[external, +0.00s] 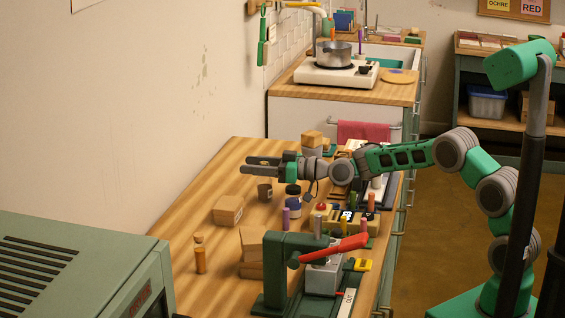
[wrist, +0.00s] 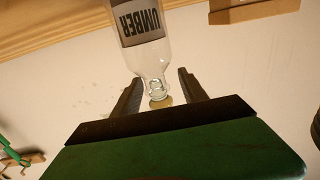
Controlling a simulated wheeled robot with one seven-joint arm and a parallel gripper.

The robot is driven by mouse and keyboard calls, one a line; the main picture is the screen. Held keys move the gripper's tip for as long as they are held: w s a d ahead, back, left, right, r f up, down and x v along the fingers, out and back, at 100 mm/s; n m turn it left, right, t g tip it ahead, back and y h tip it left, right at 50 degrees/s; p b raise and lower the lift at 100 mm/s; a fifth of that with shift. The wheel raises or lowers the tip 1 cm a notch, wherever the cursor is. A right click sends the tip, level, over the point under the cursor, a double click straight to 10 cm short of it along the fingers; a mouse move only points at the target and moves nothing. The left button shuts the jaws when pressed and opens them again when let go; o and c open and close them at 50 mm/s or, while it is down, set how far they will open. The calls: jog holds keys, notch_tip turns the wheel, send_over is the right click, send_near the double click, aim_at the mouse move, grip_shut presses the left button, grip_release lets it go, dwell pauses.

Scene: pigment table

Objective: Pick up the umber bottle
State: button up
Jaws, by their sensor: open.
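The umber bottle (wrist: 150,62) is clear glass with a grey label reading UMBER, which appears upside down in the wrist view. Its narrow neck and pale stopper lie between the fingers of my gripper (wrist: 157,76), with a gap visible on each side. The bottle's base is cut off by the top edge. In the external view my gripper (external: 258,164) is open and points left above the wooden table (external: 215,180). A small dark labelled vessel (external: 265,193) stands below it there; I cannot tell whether it is the same bottle.
A wooden box (external: 228,210) stands at the front left of my gripper, and a corked amber bottle (external: 200,260) stands nearer the camera. A dark-lidded jar (external: 293,196) is to the right. A green press with a red lever (external: 334,248) stands in front. The wall is on the left.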

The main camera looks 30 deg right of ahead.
grip_shut()
dwell(0.4)
dwell(0.9)
